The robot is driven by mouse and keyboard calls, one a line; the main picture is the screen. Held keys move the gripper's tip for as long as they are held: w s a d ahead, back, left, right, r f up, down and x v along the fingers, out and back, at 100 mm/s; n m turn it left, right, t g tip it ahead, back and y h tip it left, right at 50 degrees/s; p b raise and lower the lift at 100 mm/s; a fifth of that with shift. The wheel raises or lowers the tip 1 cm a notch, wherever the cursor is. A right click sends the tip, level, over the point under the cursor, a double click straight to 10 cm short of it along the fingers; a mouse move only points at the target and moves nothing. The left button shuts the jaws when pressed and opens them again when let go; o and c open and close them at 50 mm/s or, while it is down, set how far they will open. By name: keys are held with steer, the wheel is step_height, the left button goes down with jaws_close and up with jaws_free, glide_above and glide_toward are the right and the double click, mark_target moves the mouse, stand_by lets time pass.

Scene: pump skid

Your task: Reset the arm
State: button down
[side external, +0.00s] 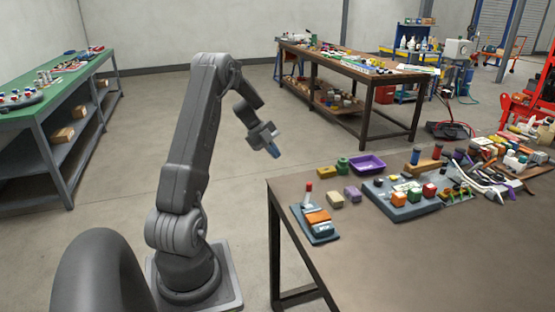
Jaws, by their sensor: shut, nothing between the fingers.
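My gripper (273,150) is at the end of my grey arm, in the middle of the side external view. It hangs in the air, tilted down and to the right, with bluish fingertips. It is shut and holds nothing. It is apart from the brown worktable (400,262), up and to the left of its near-left corner. My arm stands upright and bends over at the top toward the right.
On the worktable are a small station with a red-tipped lever (309,190), a purple tray (368,164), a grey-blue board with coloured blocks (405,208) and many tools at right. A green-topped bench (60,85) stands left, a wooden bench (350,65) behind. Floor between is clear.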

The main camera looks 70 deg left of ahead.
stand_by(0.4)
steer(key=w+d+r+n+t+y, duration=0.25)
steer(key=w+d+r+t, duration=0.35)
steer(key=w+r, duration=0.45)
steer(key=w+d+r+n+t+y, duration=0.15)
steer(key=d+r+n+y, duration=0.35)
steer(key=d+r, duration=0.5)
steer(key=s+d+f+n+g+h, duration=0.1)
steer(key=s+d+n+g, duration=0.3)
steer(key=s+d, duration=0.7)
steer(key=s+d+f+n+g+h, duration=0.2)
steer(key=s+d+f+n+g, duration=0.1)
steer(key=s+d, duration=0.8)
steer(key=d+n+g, duration=0.1)
steer(key=d, duration=0.3)
steer(key=shift+s+f, duration=0.3)
steer(key=shift+n, duration=0.25)
